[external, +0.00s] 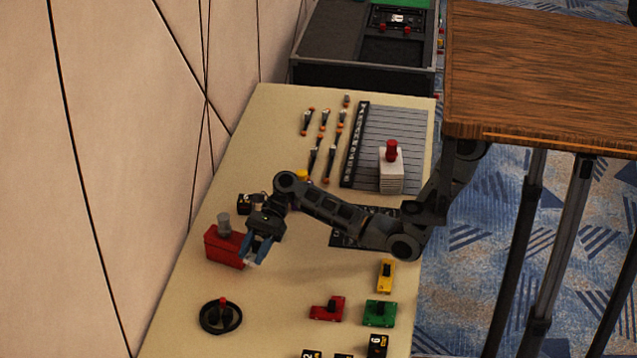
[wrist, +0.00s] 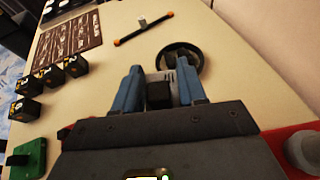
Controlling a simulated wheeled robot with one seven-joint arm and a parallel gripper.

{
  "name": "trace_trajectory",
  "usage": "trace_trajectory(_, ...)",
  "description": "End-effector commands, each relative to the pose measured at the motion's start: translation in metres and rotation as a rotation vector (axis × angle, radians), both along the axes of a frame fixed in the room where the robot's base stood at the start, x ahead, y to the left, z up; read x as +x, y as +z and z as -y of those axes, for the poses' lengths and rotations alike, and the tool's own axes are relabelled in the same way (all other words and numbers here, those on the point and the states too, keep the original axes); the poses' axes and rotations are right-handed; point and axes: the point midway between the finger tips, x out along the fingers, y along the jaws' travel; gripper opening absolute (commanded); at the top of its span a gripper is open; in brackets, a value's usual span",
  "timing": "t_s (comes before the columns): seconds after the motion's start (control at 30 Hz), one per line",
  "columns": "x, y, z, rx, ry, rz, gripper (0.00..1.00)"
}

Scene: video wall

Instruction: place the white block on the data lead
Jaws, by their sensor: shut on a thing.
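My gripper (external: 257,252) is low over the table, in front of the red box. In the wrist view its two blue fingers (wrist: 159,70) are shut on a pale block with a dark knob, which I take as the white block (wrist: 160,76). Only a small pale part of the block (external: 250,262) shows in the external view. A black lead with orange ends (wrist: 130,37), probably the data lead, lies on the table ahead of the fingers, apart from the block. A small white piece sits at its middle. That lead is not in the external view.
A black ring with a red knob (external: 221,316) lies close beyond the fingers. The red box (external: 225,246) is beside my gripper. Red (external: 327,309), green (external: 380,313) and yellow (external: 386,275) pieces and black numbered cubes (wrist: 50,75) stand nearby. Several other leads (external: 325,120) lie at the far end.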

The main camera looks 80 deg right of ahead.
Motion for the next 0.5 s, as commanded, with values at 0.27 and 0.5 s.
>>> trace_trajectory(0.27,0.038,0.016,-0.031,0.0,-0.105,0.001,0.1)
trace_trajectory(0.5,0.051,-0.002,-0.065,-0.001,-0.114,-0.004,0.1)
